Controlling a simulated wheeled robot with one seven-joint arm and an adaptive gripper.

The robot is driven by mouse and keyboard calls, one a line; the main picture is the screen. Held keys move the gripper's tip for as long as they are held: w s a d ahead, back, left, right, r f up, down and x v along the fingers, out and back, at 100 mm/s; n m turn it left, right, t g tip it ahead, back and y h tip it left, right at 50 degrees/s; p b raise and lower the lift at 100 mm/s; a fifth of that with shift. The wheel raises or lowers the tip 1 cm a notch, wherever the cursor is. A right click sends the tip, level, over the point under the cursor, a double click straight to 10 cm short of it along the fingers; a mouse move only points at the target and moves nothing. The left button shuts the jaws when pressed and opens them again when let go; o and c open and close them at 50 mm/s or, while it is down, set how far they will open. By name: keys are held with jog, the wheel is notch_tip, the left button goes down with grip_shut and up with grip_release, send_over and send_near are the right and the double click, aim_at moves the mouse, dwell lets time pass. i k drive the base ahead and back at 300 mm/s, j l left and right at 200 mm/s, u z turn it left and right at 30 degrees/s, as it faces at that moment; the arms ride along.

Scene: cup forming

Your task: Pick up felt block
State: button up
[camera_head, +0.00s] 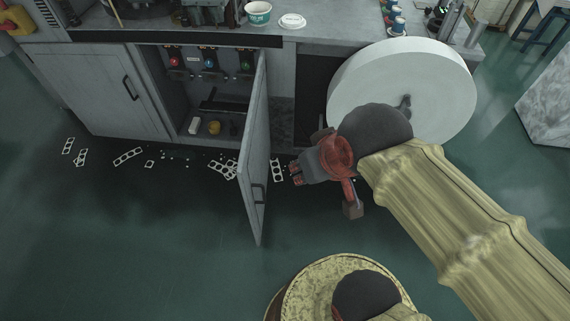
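My gripper (295,173) is at the end of my tan-sleeved arm, just right of the open cabinet door. Its small reddish tips point left, and the gap between them is too small to read. I see nothing clearly held. Inside the open cabinet, a small white block (194,125) stands on the floor at the left. A yellow object (214,128) and a small dark object (233,128) are to its right. I cannot tell which of these, if any, is the felt block. The door stands between my gripper and these objects.
The open cabinet door (256,160) juts toward me. A large white disc (430,85) stands right of the cabinet. Perforated pale strips (128,156) litter the floor before the cabinet. Red, blue and green knobs line its upper inside. Cups (258,13) stand on the counter.

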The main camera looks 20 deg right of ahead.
aim_at(194, 127)
jog(key=k+l, duration=0.1)
jog(key=i+j+z, duration=0.1)
jog(key=j+z, duration=0.15)
jog(key=j, duration=0.8)
jog(key=j+z, duration=0.25)
jog(key=j, duration=0.75)
jog(key=i, duration=0.05)
